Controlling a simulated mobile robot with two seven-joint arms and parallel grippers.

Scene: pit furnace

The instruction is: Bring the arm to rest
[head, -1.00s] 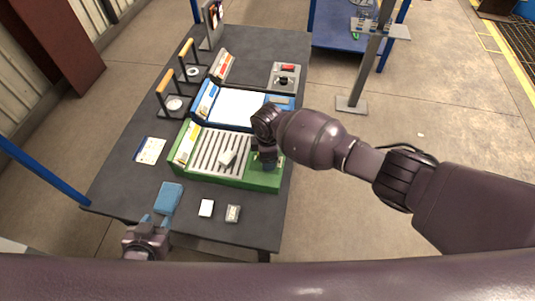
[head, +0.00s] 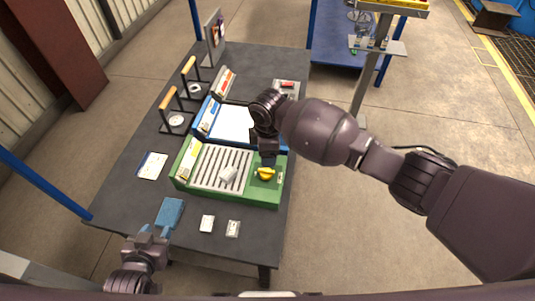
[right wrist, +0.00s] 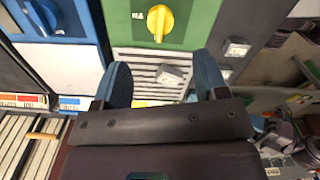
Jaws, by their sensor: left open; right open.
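My right gripper (head: 267,160) is at the end of the arm crossing from the right, above the green unit's knob end. In the right wrist view its two blue fingers (right wrist: 163,82) are apart with nothing held between them. The yellow knob (head: 265,174) on the green unit (head: 240,194) shows just below the gripper; it also shows in the wrist view (right wrist: 158,20), beyond the fingertips.
A white block (head: 228,174) lies on the green unit's slatted top. A blue unit (head: 235,122) stands behind it. Two handled stands (head: 175,120) are at left. Open floor is at right.

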